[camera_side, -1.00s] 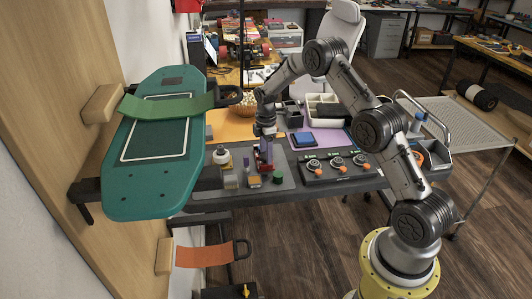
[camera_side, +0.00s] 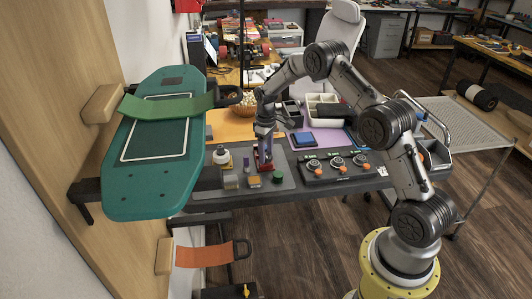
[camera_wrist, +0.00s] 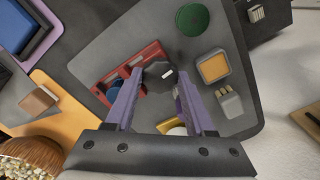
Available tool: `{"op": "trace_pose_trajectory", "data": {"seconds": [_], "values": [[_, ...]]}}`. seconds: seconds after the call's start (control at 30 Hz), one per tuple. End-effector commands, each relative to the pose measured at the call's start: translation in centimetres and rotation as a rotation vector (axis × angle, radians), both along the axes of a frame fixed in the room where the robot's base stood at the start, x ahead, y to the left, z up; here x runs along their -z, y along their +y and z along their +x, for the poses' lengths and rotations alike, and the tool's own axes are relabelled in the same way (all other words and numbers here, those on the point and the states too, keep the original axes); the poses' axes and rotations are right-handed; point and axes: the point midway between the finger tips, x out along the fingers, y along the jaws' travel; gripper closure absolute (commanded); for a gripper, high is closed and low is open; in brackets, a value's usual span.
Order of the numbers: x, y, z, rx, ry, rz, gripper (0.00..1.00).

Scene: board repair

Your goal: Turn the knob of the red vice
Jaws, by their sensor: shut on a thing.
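The red vice (camera_wrist: 122,82) lies on a grey mat in the wrist view, with its dark faceted knob (camera_wrist: 159,76) at its right end. The purple fingers of my gripper (camera_wrist: 160,84) reach to either side of this knob, and the gripper is shut on it. In the side view the red vice (camera_side: 268,162) stands on the mat directly below my gripper (camera_side: 263,156). The contact itself is too small to make out there.
A green round piece (camera_wrist: 192,20), an orange-topped block (camera_wrist: 213,67) and a grey holder (camera_wrist: 229,102) sit close by on the mat (camera_wrist: 110,45). A panel with orange knobs (camera_side: 338,165) stands to the right. A wooden bowl (camera_wrist: 30,157) is at the lower left.

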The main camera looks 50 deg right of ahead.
Motion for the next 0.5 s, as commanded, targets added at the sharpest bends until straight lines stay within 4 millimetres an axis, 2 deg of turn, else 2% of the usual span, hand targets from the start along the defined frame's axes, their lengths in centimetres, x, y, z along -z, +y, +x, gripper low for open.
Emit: {"op": "trace_pose_trajectory", "data": {"seconds": [0.5], "values": [[-0.18, -0.02, 0.00, 0.489, 0.000, 0.000, 1.00]]}}
